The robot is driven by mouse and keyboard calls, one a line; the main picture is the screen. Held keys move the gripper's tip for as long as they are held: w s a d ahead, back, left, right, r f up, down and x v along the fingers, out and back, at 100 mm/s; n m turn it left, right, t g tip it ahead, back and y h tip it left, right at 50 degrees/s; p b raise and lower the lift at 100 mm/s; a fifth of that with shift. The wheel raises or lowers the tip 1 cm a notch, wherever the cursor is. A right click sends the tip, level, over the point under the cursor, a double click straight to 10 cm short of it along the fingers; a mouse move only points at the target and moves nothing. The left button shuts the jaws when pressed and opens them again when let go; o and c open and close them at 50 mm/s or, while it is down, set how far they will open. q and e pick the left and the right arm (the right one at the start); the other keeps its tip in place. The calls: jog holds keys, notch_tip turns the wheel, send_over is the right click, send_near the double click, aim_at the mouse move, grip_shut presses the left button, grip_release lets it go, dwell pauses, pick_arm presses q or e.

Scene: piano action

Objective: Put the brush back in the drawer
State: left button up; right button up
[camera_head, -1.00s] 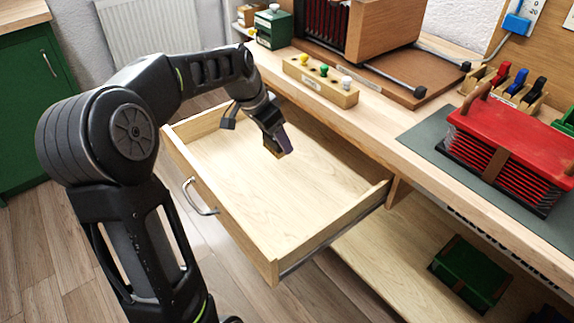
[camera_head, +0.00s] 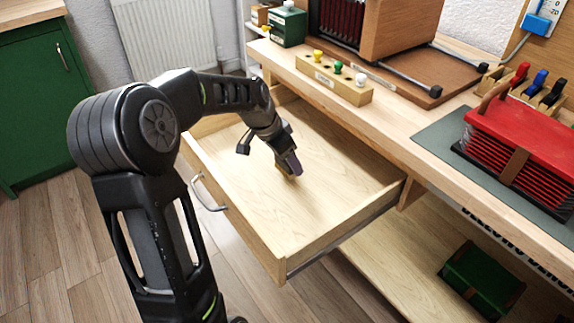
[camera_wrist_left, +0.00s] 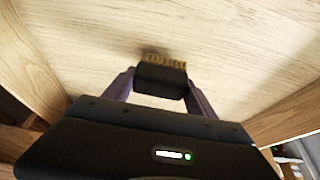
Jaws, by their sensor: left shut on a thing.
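The open drawer (camera_head: 278,243) juts out from the workbench and its light wooden floor is bare. My left gripper (camera_head: 290,166) is down inside the drawer, close over its floor. In the left wrist view my left gripper (camera_wrist_left: 160,88) is shut on the brush (camera_wrist_left: 162,74), a dark block with yellowish bristles. The bristles face the drawer floor; whether they touch it I cannot tell. In the head view the brush is mostly hidden by the fingers. My right gripper is not in view.
The bench top (camera_head: 395,130) above the drawer holds a wooden block with coloured knobs (camera_head: 334,79), a green box (camera_head: 288,26) and a red accordion-like object (camera_head: 520,150). A green case (camera_head: 482,280) lies on the shelf below. The drawer floor around my gripper is clear.

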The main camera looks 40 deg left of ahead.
pick_arm(q)
jog(key=shift+f, duration=0.85)
jog(key=shift+f, duration=0.15)
jog(key=o, duration=1.3)
jog(key=shift+r, duration=0.35)
jog(key=p+v, duration=0.2)
jog(key=v, duration=0.9)
jog(key=shift+s+r, duration=0.15)
jog(key=shift+r, duration=0.2)
